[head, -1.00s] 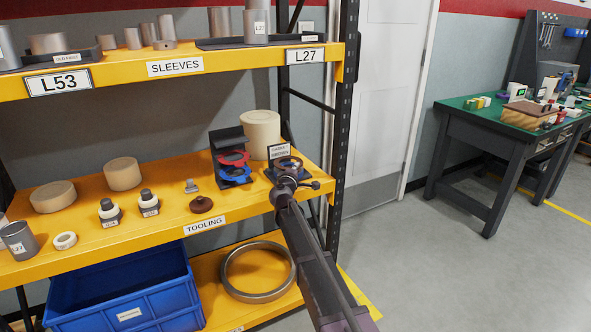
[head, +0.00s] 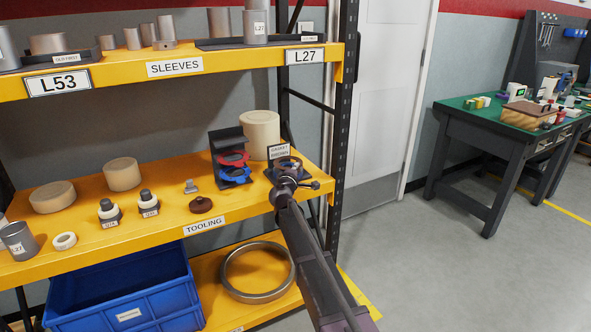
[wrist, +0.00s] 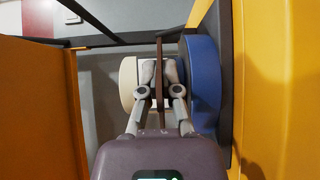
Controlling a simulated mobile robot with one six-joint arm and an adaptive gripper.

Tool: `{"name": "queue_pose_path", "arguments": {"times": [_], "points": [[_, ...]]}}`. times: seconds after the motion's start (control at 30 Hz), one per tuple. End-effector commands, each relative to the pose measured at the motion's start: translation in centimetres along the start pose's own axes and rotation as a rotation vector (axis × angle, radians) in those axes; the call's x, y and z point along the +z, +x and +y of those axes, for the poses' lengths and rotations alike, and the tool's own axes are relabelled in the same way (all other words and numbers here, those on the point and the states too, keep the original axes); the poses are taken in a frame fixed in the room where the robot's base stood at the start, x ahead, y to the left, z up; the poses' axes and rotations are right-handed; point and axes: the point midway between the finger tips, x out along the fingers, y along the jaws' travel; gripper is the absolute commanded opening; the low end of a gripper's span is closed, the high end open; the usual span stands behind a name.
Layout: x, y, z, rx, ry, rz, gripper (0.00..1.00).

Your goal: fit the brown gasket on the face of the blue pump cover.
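My gripper (wrist: 159,82) is shut on the brown gasket (wrist: 160,112), which shows edge-on as a thin brown strip between the fingertips in the wrist view. The blue pump cover (wrist: 205,85) stands just right of the fingers there, its face roughly parallel to the gasket. A narrow gap shows between the two. In the head view my gripper is over the right end of the tooling shelf, in front of a small labelled stand (head: 279,152). My wrist hides most of the cover and gasket there.
Left of my gripper is a dark rack (head: 222,144) with red and blue rings. A cream cylinder (head: 260,132) stands behind. A black shelf post (head: 342,130) is close on the right, and the yellow upper shelf (head: 215,66) is overhead.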

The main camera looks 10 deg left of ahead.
Motion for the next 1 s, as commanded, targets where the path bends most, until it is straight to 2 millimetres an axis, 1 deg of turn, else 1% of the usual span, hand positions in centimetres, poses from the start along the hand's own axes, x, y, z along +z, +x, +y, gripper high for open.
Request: {"name": "queue_pose_path", "arguments": {"times": [1.0], "points": [[-0.03, -0.02, -0.84, 0.000, 0.000, 0.000, 0.00]]}}
